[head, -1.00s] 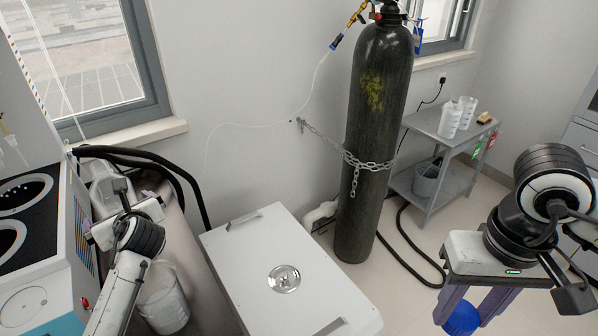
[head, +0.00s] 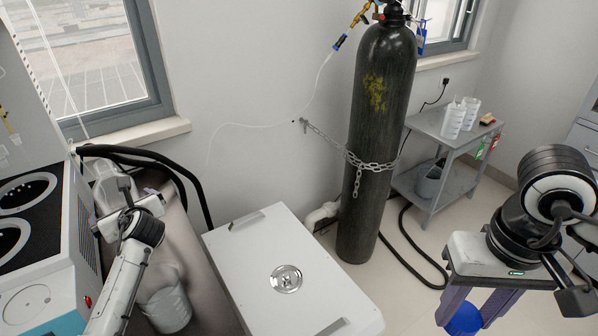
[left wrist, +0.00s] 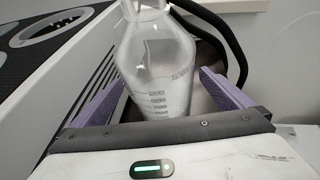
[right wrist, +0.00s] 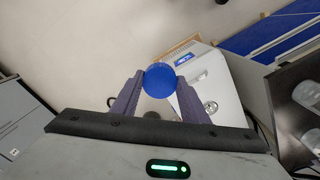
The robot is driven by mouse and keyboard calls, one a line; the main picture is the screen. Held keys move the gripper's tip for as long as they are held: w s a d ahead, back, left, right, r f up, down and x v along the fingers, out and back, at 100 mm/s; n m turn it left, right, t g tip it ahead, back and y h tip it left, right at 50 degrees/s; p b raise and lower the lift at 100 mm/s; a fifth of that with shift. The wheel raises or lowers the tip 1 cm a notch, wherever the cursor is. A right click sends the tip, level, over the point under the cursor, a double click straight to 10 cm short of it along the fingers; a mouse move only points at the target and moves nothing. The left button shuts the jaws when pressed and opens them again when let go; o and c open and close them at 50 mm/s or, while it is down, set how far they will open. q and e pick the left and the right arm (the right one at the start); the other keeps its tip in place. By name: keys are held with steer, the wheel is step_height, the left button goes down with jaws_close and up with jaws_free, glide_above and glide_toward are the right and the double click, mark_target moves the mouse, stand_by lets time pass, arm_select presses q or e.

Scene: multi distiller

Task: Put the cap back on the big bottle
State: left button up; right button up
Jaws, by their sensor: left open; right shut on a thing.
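The big bottle (left wrist: 158,65) is clear glass with printed graduations. It stands between the spread purple fingers of my open left gripper (left wrist: 165,88); its top is cut off in the left wrist view. In the head view the bottle (head: 107,188) is partly hidden behind my left gripper (head: 128,205). The blue cap (right wrist: 158,80) is round and held between the fingertips of my right gripper (right wrist: 158,86). In the head view the cap (head: 466,319) hangs below my right gripper at the lower right, far from the bottle.
A clear beaker (head: 168,308) stands on the bench near my left arm. A white machine (head: 68,250) is at the left edge. A white box (head: 260,262) with a round fitting, a chained dark gas cylinder (head: 376,130) and a grey cart (head: 425,125) stand between and behind the arms.

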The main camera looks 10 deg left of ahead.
arm_select(q)
steer(key=c, duration=1.7)
steer(key=shift+r, duration=0.25)
steer(key=c, duration=0.3)
steer(key=shift+w, duration=0.1)
steer(key=shift+c, duration=0.7)
step_height(320, 180, up, 28)
